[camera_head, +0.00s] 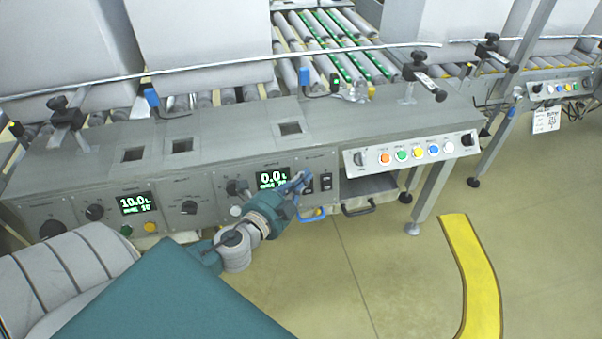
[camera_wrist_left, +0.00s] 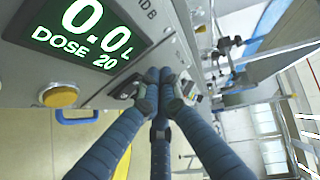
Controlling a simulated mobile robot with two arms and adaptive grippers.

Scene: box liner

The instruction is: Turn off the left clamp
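The control panel (camera_head: 215,190) runs along the front of the grey machine. On its right section are two dark switches, a left one (camera_head: 309,186) and a right one (camera_head: 326,182); I cannot read their labels or tell their positions. My left gripper (camera_head: 303,178) is at the panel, its fingertips just beside the left switch and partly covering it. In the left wrist view its blue fingers (camera_wrist_left: 160,77) meet at the tips, with nothing seen between them. Whether they touch the switch is unclear. My right gripper is not in view.
A green display (camera_head: 272,179) reading 0.0 L is left of the gripper; another display (camera_head: 136,204) reads 10.0 L. A button box (camera_head: 412,151) with coloured buttons sticks out to the right. Open floor lies in front.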

